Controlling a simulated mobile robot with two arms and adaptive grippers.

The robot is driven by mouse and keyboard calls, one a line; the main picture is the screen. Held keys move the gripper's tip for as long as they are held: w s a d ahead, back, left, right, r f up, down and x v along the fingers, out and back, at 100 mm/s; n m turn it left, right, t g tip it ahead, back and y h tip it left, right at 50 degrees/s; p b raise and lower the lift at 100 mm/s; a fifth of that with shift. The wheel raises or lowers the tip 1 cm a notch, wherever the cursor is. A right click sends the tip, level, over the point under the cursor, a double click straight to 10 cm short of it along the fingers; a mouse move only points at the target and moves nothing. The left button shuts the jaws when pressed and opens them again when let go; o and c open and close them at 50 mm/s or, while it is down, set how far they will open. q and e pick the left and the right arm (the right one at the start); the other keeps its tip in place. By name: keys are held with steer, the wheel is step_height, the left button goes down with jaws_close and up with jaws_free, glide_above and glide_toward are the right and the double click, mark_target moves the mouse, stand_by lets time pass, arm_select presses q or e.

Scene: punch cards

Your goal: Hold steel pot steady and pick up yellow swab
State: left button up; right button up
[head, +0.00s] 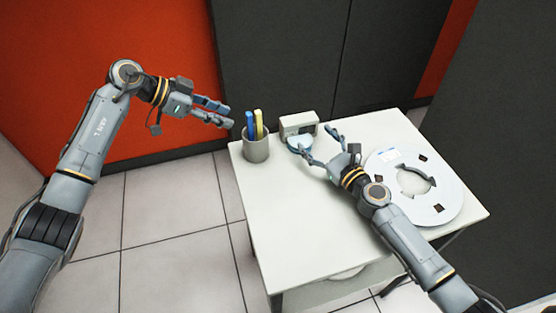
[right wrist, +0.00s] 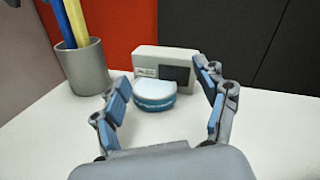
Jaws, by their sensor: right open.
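The steel pot (head: 256,150) is a grey cylinder at the table's back left corner; it also shows at the left of the right wrist view (right wrist: 84,70). The yellow swab (head: 259,124) stands upright in it beside a blue one (head: 249,125). My left gripper (head: 230,115) is in the air to the left of the pot, pointing toward it and apart from it; its fingers lie close together. My right gripper (head: 318,146) is open and empty over the table, to the right of the pot. In the right wrist view, its fingers (right wrist: 165,95) are spread.
A small grey box (head: 299,122) stands at the table's back edge, with a rounded white and blue object (head: 300,143) before it, in front of my right gripper. A large white reel (head: 436,203) lies at the right. The table's (head: 275,215) front left is clear.

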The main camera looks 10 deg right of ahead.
mark_target(259, 133)
steer(key=s+a, duration=0.1)
steer(key=a, duration=0.2)
steer(key=s+a+f+m+g+y, duration=0.1)
steer(key=s+a, duration=0.1)
steer(key=a, duration=0.2)
steer(key=s+a+y, duration=0.1)
steer(key=a, duration=0.3)
steer(key=shift+s+f+m, duration=0.25)
steer(key=shift+m, duration=0.05)
steer(key=x, duration=1.3)
steer(key=shift+w+a+f, duration=0.15)
steer(key=shift+a, duration=0.3)
steer(key=c, duration=1.2)
steer(key=shift+c, duration=0.9)
